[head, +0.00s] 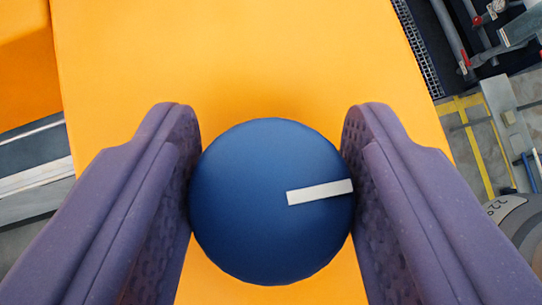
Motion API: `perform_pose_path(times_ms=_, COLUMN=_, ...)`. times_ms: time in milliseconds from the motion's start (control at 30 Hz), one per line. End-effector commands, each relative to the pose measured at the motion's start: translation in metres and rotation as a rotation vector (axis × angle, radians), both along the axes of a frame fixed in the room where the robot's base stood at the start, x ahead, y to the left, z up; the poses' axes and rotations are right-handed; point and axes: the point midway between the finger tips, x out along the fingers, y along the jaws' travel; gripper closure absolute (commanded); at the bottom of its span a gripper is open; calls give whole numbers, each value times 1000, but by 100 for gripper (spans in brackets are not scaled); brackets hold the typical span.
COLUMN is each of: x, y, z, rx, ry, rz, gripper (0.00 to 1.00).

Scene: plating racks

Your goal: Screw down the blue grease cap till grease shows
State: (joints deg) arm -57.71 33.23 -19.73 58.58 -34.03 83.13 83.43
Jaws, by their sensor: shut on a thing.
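The blue grease cap (245,215) shows from above as a round disc in the lower middle of the head view. A white stripe on it runs from near its centre to its right edge, tilted slightly upward to the right. My gripper (271,195) is shut on the cap, with one purple finger touching its left side and the other its right side. The cap's sides and whatever is under it are hidden. No grease is visible around the cap.
A yellow-orange surface (240,60) lies behind the cap and fills the middle of the view. Beyond its right edge, far off, are a dark grating, pipes with red parts and yellow floor lines (470,150). Pale rails show at the left.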

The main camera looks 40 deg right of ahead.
Motion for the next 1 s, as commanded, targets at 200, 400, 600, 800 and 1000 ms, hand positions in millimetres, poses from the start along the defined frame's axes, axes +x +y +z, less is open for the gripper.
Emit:
perform_pose_path(times_ms=200, x=0, y=0, z=1, rx=1, ry=0, rz=-57, gripper=80)
perform_pose_path(times_ms=400, x=0, y=0, z=0, rx=2, ry=1, rz=-72, gripper=80)
perform_pose_path(times_ms=600, x=0, y=0, z=0, rx=3, ry=0, rz=-73, gripper=80)
perform_pose_path(times_ms=800, x=0, y=0, z=0, rx=2, ry=1, rz=-72, gripper=29)
perform_pose_path(times_ms=1000, x=0, y=0, z=0, rx=1, ry=0, rz=-73, gripper=29)
